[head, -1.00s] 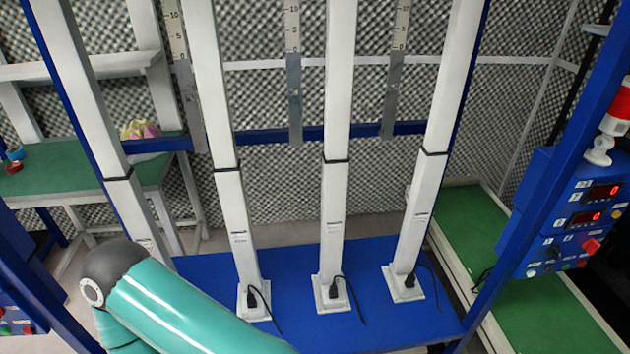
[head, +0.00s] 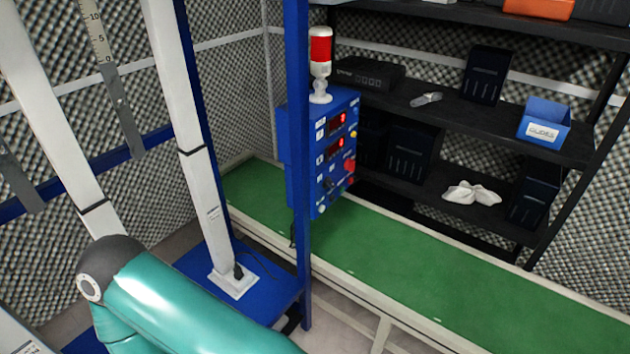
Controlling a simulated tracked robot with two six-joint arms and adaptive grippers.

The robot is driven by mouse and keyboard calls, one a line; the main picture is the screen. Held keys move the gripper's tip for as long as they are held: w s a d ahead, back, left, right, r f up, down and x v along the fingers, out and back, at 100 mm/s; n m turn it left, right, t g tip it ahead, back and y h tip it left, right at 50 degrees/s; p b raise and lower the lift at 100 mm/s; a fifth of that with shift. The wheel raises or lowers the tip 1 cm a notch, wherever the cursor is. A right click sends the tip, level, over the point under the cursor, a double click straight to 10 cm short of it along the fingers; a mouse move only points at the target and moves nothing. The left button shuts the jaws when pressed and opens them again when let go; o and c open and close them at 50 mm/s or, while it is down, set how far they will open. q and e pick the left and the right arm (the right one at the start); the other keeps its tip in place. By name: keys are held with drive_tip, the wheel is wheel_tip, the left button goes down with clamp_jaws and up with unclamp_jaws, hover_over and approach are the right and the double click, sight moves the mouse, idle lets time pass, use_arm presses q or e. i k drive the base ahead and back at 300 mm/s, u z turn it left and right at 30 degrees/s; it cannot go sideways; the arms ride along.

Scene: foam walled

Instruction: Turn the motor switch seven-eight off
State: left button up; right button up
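A blue control box (head: 325,150) hangs on the blue upright post in the head view, right of the middle. Its face carries two red lit displays (head: 336,124), a red knob (head: 350,166) and several small knobs and labels. The labels are too small to read, so I cannot tell which one is the motor switch seven-eight. A red and white signal lamp (head: 320,62) stands on top of the box. My teal arm link crosses the lower left, well short of the box. Neither gripper shows.
A blue post (head: 297,190) stands just left of the box. A long green bench (head: 420,265) runs below and behind it. Black shelves (head: 455,130) behind hold a blue bin (head: 545,123), dark boxes and white gloves (head: 471,193). White columns stand on the blue base at left.

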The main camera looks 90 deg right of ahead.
sight(349, 164)
drive_tip(key=u, duration=0.5)
drive_tip(key=i, duration=0.2)
drive_tip(key=z, duration=1.95)
drive_tip(key=i, duration=0.2)
drive_tip(key=z, duration=1.2)
drive_tip(key=k, duration=0.55)
drive_tip(key=z, duration=0.45)
drive_tip(key=i, duration=0.55)
drive_tip(key=u, duration=0.35)
